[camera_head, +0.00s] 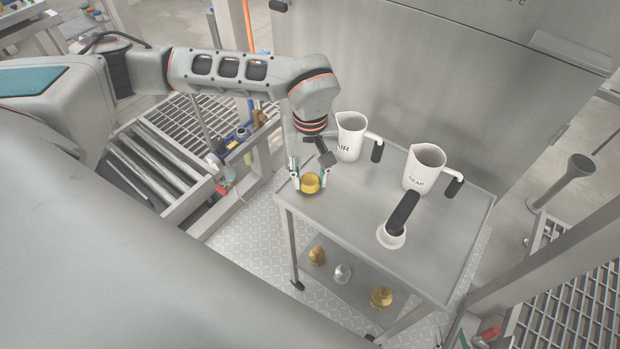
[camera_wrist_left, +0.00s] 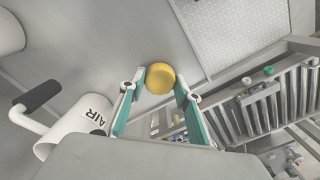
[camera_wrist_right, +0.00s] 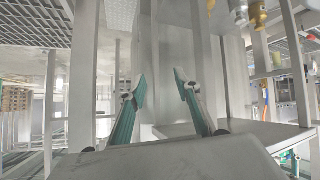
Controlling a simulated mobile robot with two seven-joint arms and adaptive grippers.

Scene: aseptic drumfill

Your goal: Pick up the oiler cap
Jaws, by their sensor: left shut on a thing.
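The oiler cap (camera_head: 311,183) is a small round golden-yellow piece at the left corner of the steel cart top. It also shows in the left wrist view (camera_wrist_left: 160,78). My left gripper (camera_head: 309,178) comes down over it from above, with a teal-lined finger on either side, shut on it. Whether the cap touches the cart top is hard to tell.
The cart top (camera_head: 345,225) also carries a white jug marked AIR (camera_head: 350,143), a second white jug (camera_head: 424,170), and a white cup (camera_head: 391,236) with a black handle. Gold and silver pieces (camera_head: 342,273) lie on the lower shelf. A steel wall rises behind the cart.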

